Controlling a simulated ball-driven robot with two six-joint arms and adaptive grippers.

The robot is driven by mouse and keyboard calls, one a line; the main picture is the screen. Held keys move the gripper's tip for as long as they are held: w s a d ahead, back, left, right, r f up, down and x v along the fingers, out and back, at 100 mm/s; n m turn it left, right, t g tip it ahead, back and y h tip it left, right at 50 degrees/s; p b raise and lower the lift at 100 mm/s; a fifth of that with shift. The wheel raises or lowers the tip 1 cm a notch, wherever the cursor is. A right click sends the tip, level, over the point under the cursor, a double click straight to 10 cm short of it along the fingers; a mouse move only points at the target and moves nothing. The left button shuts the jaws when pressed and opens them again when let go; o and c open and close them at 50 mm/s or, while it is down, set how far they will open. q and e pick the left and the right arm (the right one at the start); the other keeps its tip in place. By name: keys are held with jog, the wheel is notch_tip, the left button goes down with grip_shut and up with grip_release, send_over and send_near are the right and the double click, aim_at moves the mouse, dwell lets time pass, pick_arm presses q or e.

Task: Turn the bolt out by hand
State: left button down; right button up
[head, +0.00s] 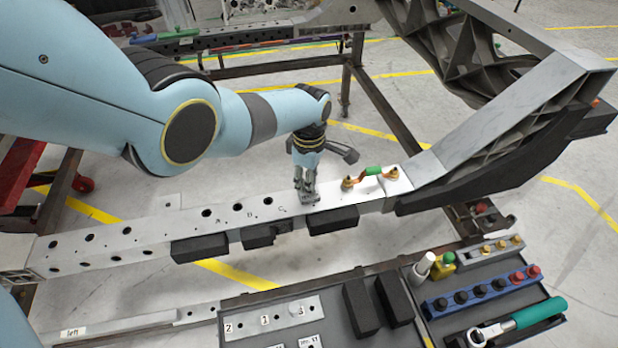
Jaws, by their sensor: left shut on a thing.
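The pale chassis rail (150,230) runs across the middle of the head view, with dark holes and the letters B and C marked on it. My left gripper (307,194) points down at the rail's top face, just right of the hole by C. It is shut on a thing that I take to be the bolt. The bolt is hidden by the fingers, so I cannot tell how far it stands out. To its right, a copper strap with a green sleeve (373,170) lies between two brass-coloured fasteners. My right gripper is not in view.
Dark blocks (333,220) sit along the rail's near side. A tray in front holds a blue bolt rack (480,292), a green-handled ratchet wrench (520,318), a small yellow bottle (442,265) and a numbered plate (275,318). A large ribbed casting (500,120) rises at right.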

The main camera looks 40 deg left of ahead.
pick_arm(q)
jog(key=shift+s+n, duration=0.1)
jog(key=shift+n, duration=0.6)
jog(key=c, duration=1.1)
grip_release()
jog(key=shift+c, duration=0.2)
jog(key=shift+r, duration=0.1)
notch_tip(320, 180, up, 2)
jog(key=p, duration=0.2)
jog(key=shift+r+p, duration=0.25)
jog(key=shift+p, duration=0.1)
jog(key=shift+f, duration=0.1)
